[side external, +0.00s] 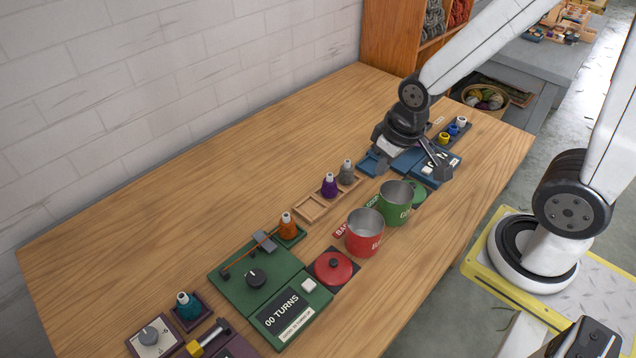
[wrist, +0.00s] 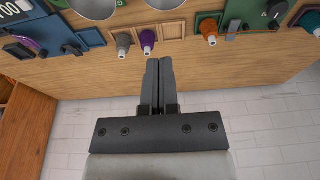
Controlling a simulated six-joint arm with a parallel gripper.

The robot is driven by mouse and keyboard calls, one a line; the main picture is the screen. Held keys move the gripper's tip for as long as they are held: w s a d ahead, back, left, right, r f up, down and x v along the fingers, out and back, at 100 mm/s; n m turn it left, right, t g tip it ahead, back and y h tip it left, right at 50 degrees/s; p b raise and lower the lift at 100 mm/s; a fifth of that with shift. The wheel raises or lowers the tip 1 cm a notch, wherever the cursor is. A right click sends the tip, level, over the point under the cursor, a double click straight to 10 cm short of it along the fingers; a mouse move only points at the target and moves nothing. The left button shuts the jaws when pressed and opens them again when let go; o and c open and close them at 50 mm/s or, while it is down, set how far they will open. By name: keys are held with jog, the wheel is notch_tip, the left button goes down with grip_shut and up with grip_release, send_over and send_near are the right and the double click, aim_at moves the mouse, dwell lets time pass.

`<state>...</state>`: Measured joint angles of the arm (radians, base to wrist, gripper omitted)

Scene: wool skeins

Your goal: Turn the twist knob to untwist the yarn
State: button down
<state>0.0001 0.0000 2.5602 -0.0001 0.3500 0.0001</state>
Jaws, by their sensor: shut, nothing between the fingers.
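A green panel (side external: 232,277) carries a dark round knob (side external: 256,277) with a white pointer mark. Its display (side external: 283,315) reads "00 TURNS" beside a pale button (side external: 309,285). An orange-red yarn strand runs across the panel near an orange cone (side external: 287,226). In the wrist view the same knob (wrist: 276,10) shows at the top right, with the orange cone (wrist: 209,30) to its left.
A red cup (side external: 364,236) and a green cup (side external: 397,204) stand between my gripper and the green panel. A second knob (side external: 150,335) is at the near end.

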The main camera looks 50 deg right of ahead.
jog(key=c, duration=0.8)
grip_release()
jog(key=shift+c, duration=0.2)
jog(key=o, duration=0.7)
jog(key=shift+w+a+n, duration=0.3)
jog(key=shift+w+a, duration=0.05)
jog(key=shift+w, duration=0.15)
jog(key=shift+o, duration=0.4)
jog(key=w+a+f+n+g, duration=0.1)
jog(key=w+a+n, duration=0.2)
jog(key=w+a, duration=0.3)
jog(key=shift+f+g, duration=0.25)
jog(key=shift+g, duration=0.15)
jog(key=n+g+h, duration=0.3)
jog(key=n+h, duration=0.1)
jog(key=n, duration=0.6)
send_near(255, 277)
jog(key=f, duration=0.1)
jog(key=shift+s+d+f, duration=0.1)
jog(key=shift+s+d, duration=0.1)
jog(key=shift+s, duration=0.05)
jog(key=shift+f, duration=0.1)
jog(key=shift+x, duration=3.8)
